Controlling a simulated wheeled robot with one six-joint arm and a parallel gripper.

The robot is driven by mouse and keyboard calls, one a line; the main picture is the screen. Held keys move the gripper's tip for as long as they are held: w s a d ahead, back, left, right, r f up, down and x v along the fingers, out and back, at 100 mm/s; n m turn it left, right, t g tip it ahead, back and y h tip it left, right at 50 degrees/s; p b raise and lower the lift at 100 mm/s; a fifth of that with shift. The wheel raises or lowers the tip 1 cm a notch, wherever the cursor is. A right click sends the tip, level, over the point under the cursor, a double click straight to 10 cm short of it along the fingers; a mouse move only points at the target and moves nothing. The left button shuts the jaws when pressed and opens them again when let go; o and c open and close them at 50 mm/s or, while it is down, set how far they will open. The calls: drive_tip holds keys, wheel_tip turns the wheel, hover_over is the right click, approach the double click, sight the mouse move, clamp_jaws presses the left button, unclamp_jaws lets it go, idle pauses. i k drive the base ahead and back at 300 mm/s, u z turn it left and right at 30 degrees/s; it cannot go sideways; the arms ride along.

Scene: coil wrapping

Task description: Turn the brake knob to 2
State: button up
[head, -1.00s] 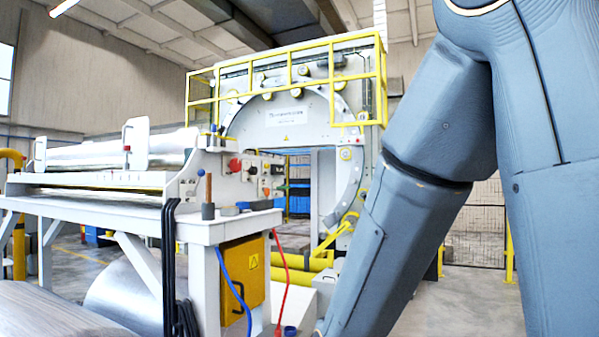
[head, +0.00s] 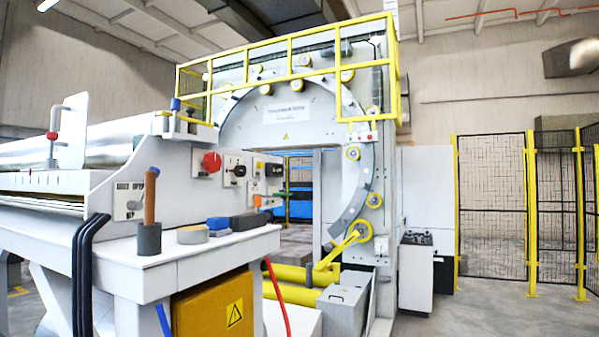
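The brake knob cannot be told for certain, because the panel labels are too small to read. In the head view a row of controls sits on the white machine side above the bench. A large red knob (head: 211,162) is nearest. A black knob (head: 239,171) on a pale plate is just right of it, and smaller controls (head: 273,170) follow farther back. The setting of these knobs cannot be read. My gripper and arm are not in this view.
A white bench (head: 205,247) below the panel bears a grey cup with a brown handle (head: 150,237), a tape roll (head: 193,235) and blue-grey blocks (head: 249,221). Black hoses (head: 88,270) hang in front. The ring machine (head: 290,110) and yellow fence (head: 531,215) stand behind.

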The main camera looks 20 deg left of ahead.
sight(238, 170)
drive_tip(key=z, duration=0.1)
drive_tip(key=i, duration=0.95)
drive_tip(key=u, duration=0.9)
drive_tip(key=i, duration=1)
drive_tip(key=u, duration=1.05)
